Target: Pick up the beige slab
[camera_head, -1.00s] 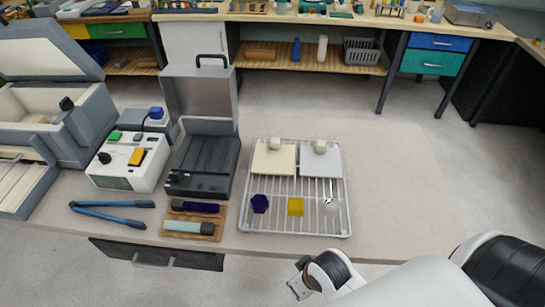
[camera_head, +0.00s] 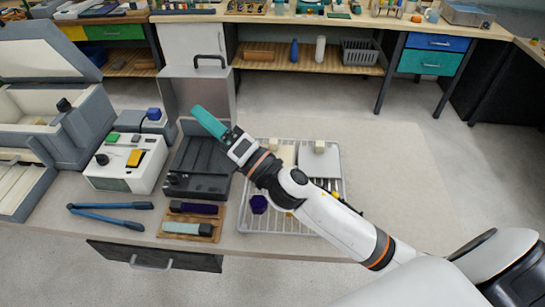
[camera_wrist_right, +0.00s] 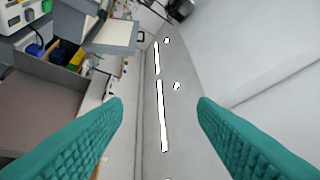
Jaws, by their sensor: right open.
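The beige slab (camera_head: 287,155) lies on the wire rack (camera_head: 242,226), mostly hidden behind my right arm in the head view. Its pale knob shows at its far edge. My right gripper (camera_head: 203,115) has teal fingers and is raised over the open dark case, left of the slab. In the right wrist view the two fingers (camera_wrist_right: 160,104) are spread wide with nothing between them. The slab cannot be made out in the wrist view. My left gripper is out of view.
A light grey slab (camera_head: 325,162) lies right of the beige slab. A purple piece (camera_head: 259,204) is on the rack's near part. The open case (camera_head: 212,186), white device (camera_head: 108,177) and blue-handled tool (camera_head: 107,214) are left. The table right of the rack is clear.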

